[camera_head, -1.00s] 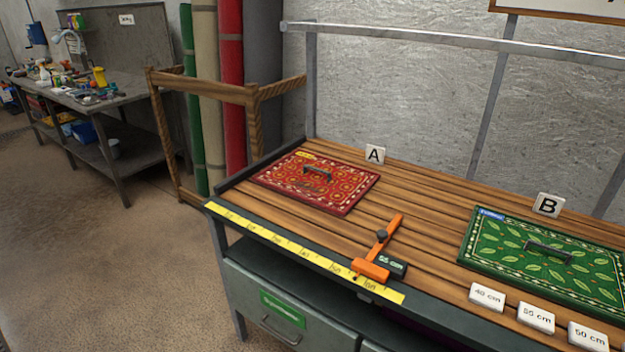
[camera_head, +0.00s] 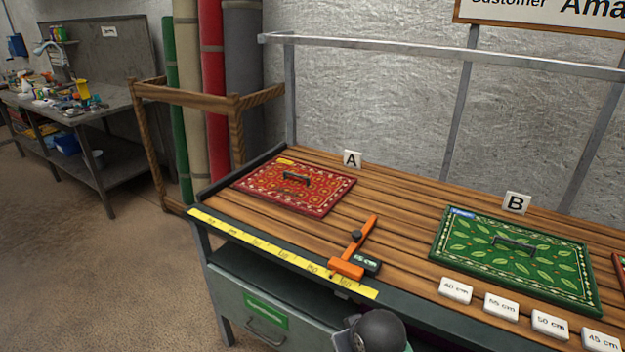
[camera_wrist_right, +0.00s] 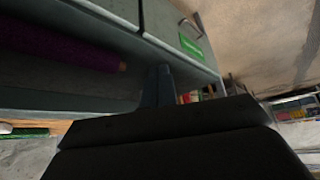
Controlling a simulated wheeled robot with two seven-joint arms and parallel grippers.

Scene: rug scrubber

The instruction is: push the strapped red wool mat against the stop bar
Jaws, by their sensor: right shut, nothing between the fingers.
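The red wool mat (camera_head: 322,201), patterned, with a dark strap handle (camera_head: 297,177) and a small yellow tag, lies flat at the left end of the slatted bench in the head view. A dark raised bar (camera_head: 238,172), seemingly the stop bar, runs along the bench's left end. The mat's left edge is close to it; I cannot tell whether they touch. My right gripper (camera_wrist_right: 162,85) shows in the right wrist view, shut and empty, near the bench's drawer front and away from the mat. My left gripper is not in view.
An orange sliding stop (camera_head: 351,262) sits by the yellow ruler (camera_head: 280,254) on the bench's front edge. A green mat (camera_head: 515,285) lies to the right, behind white size blocks (camera_head: 501,306). Bare slats (camera_head: 395,235) separate the mats. A rounded dark part of my arm shows at the bottom.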

